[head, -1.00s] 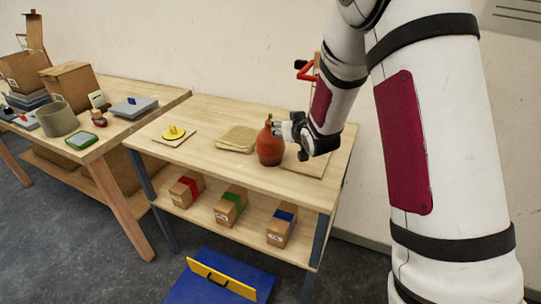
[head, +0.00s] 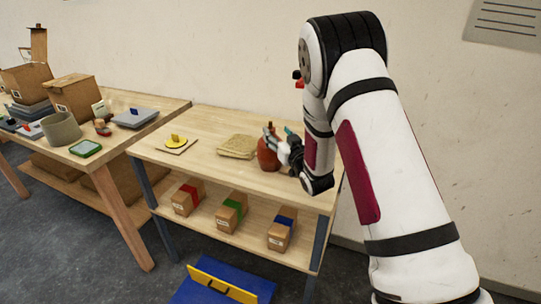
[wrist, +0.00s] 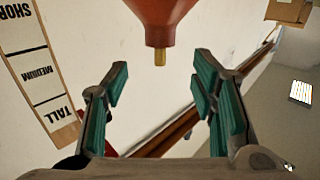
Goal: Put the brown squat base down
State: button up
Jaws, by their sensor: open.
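The brown squat base (head: 267,155) is a rounded red-brown body with a narrow neck. It stands upright on the wooden workbench (head: 215,182), right of the middle. My gripper (head: 280,140) is beside its right side in the head view. In the wrist view the base (wrist: 165,15) shows at the top edge with its short brass neck tip. There my gripper (wrist: 157,88) has its teal-padded fingers spread wide, with nothing between them. The base lies beyond the fingertips, apart from them. My gripper and arm hide part of the bench to its right.
A yellow knobbed piece (head: 176,141) sits on a small board further left. A marked height board (wrist: 38,70) shows in the wrist view.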

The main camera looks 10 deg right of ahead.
aim_at(271, 124)
jog(key=shift+w+a+r, duration=0.1)
jog(key=shift+w+a, duration=0.05)
jog(key=shift+w, duration=0.95)
jog(key=shift+w+a+r, duration=0.1)
jog(key=shift+w+a, duration=0.1)
jog(key=shift+w, duration=0.85)
jog(key=shift+w+a, duration=0.15)
jog(key=shift+w, duration=0.95)
jog(key=shift+c, duration=0.4)
grip_shut()
jog(key=shift+r, duration=0.15)
